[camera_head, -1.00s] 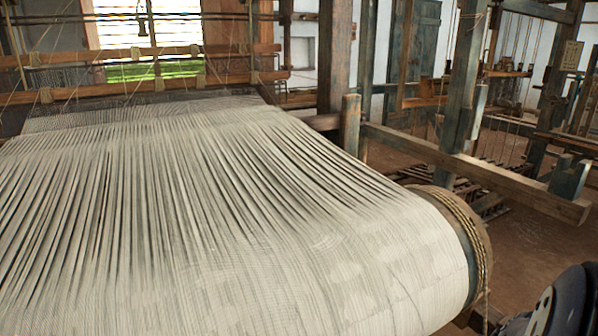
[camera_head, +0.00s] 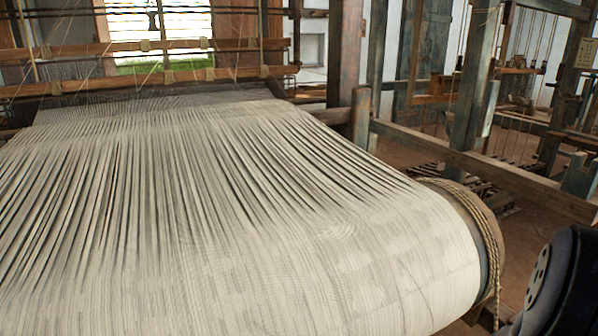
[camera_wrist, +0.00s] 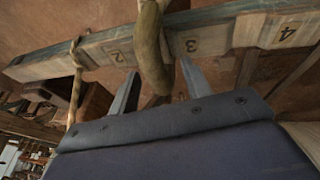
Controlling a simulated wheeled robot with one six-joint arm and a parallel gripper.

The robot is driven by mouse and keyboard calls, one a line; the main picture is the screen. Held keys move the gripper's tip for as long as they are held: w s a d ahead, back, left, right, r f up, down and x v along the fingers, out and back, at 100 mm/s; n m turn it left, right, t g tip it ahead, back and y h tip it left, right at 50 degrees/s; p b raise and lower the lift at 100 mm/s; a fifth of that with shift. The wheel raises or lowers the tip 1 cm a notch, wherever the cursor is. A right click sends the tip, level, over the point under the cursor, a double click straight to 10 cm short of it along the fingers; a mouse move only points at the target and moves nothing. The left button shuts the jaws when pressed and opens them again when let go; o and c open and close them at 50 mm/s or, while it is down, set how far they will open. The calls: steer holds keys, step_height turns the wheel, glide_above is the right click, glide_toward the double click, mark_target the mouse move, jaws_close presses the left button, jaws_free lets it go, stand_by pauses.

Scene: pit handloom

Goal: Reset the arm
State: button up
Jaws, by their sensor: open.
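My gripper (camera_wrist: 159,68) shows in the wrist view with its two fingers apart. A thick brown rope-like loop (camera_wrist: 151,45) hangs between the fingers in the picture, in front of a wooden beam (camera_wrist: 213,40) with number labels 2, 3 and 4. I cannot tell whether the fingers touch the loop. A black part of my arm (camera_head: 565,285) shows at the lower right of the head view. The gripper itself is not visible there.
The wide pale warp (camera_head: 230,200) fills the left and middle of the head view, over a roller with rope (camera_head: 487,235) at its right end. A wooden rail (camera_head: 480,170) and posts stand behind. A thin cord (camera_wrist: 75,85) hangs from the beam in the wrist view.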

steer(key=d+p+v, duration=0.1)
steer(key=p+v, duration=0.1)
steer(key=v, duration=0.9)
steer(key=b+x, duration=0.1)
steer(key=x, duration=0.3)
steer(key=b+x, duration=0.1)
steer(key=x, duration=0.2)
steer(key=a+x, duration=0.1)
steer(key=x, duration=0.3)
steer(key=shift+f+b, duration=0.4)
steer(key=shift+r+p, duration=0.75)
steer(key=shift+p, duration=0.2)
steer(key=shift+r+p, duration=0.65)
steer(key=shift+p, duration=0.2)
steer(key=s+d+b, duration=0.3)
steer(key=s+b, duration=0.2)
steer(key=s, duration=0.3)
steer(key=shift+s+d+r, duration=0.2)
steer(key=shift+d+r, duration=0.05)
steer(key=shift+r, duration=0.1)
